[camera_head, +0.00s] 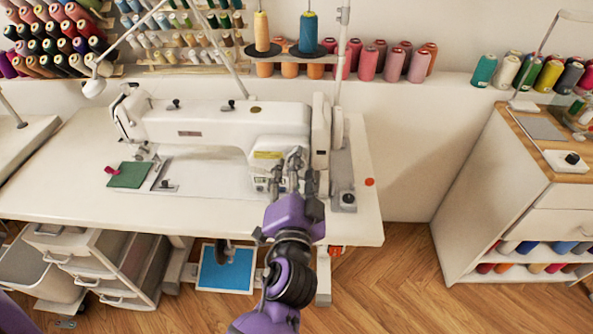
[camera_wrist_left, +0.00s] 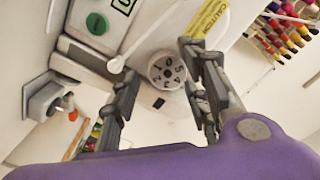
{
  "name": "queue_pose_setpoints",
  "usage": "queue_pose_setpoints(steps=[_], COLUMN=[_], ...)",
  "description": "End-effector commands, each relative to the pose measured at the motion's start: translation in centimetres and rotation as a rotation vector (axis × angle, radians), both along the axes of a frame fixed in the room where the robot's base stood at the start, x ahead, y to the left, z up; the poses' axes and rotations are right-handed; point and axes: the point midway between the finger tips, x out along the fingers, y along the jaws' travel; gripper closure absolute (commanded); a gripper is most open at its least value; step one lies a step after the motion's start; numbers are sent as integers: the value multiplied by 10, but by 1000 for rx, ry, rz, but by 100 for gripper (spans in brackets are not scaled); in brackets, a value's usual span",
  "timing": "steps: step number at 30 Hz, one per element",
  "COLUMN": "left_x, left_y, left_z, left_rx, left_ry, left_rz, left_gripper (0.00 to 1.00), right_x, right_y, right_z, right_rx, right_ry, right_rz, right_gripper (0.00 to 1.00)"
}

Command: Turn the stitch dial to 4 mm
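The white sewing machine (camera_head: 215,125) stands on the white table (camera_head: 80,190). In the left wrist view the stitch dial (camera_wrist_left: 167,71) is a round grey-white knob with dark numbers on the machine's white body. The picture is too small to tell which number is set. My left gripper (camera_head: 295,163) is in front of the right end of the machine and hides the dial in the head view. In the left wrist view the gripper (camera_wrist_left: 160,68) is open, with one finger on each side of the dial. Contact with the dial cannot be told. My right gripper is not in view.
A white lever (camera_wrist_left: 140,42) and a green button (camera_wrist_left: 97,23) are close to the dial. A grey box with a black knob (camera_head: 345,198) stands right of the gripper. A green cloth (camera_head: 130,175) lies at the table's left. A wooden-topped cabinet (camera_head: 500,190) stands at the right.

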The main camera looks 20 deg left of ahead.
Motion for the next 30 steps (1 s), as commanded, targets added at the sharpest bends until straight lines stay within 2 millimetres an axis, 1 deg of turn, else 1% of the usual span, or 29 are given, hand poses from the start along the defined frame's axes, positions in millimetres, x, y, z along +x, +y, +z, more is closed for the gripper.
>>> queue_pose_setpoints(steps=[5, 8, 11, 14, 18, 21, 25, 30], left_x=[0, 0, 0, 0, 0, 1, 1, 0], left_y=[1, 2, 2, 1, 1, 1, 0, 0], left_z=[1, 2, 11, 27, 56, 75, 92, 101], left_rx=[1, 2, 3, 2, 2, 1, 2, 3], left_ry=[-1, -2, -5, -7, -8, -8, -5, -1], left_rz=[3, 4, 4, 3, 1, 2, 1, 1], left_gripper=[57, 57, 57, 57, 57, 57, 57, 57], right_x=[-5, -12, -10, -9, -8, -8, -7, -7], right_y=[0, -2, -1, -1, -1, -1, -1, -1], right_z=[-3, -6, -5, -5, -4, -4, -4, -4], right_rx=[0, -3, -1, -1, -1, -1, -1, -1], right_ry=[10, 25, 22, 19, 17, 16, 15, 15], right_rz=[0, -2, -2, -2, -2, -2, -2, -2], right_gripper=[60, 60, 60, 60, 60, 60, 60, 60])
